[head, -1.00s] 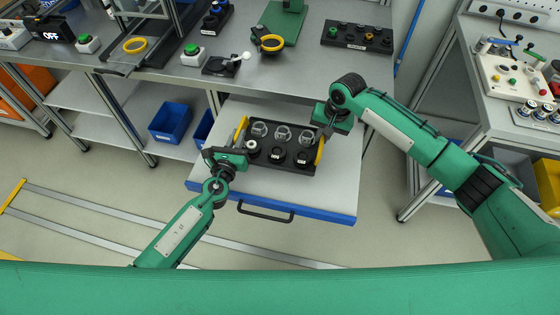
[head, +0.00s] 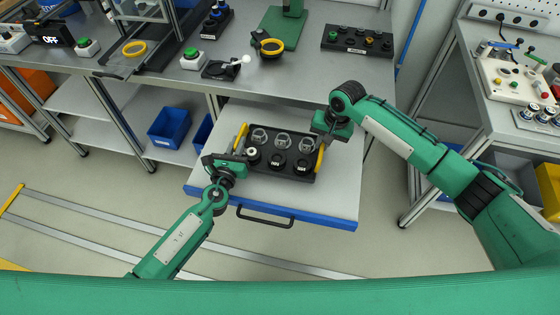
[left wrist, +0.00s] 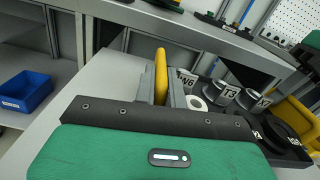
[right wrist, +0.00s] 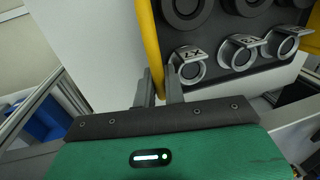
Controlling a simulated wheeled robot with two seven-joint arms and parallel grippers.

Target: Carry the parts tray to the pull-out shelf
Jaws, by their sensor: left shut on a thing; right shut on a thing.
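The parts tray (head: 268,167) is black with yellow handles at both ends. My left gripper (head: 240,158) is shut on the left yellow handle (left wrist: 161,76). My right gripper (head: 322,140) is shut on the right yellow handle, which shows in the right wrist view (right wrist: 150,40). Tags on the parts show in both wrist views.
The grey workbench (head: 300,65) above the shelf bears a green stand (head: 283,28), a button box (head: 192,57) and a black panel of knobs (head: 357,40). A blue bin (head: 169,127) stands on the lower rack. Bare shelf surface lies right of and before the tray.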

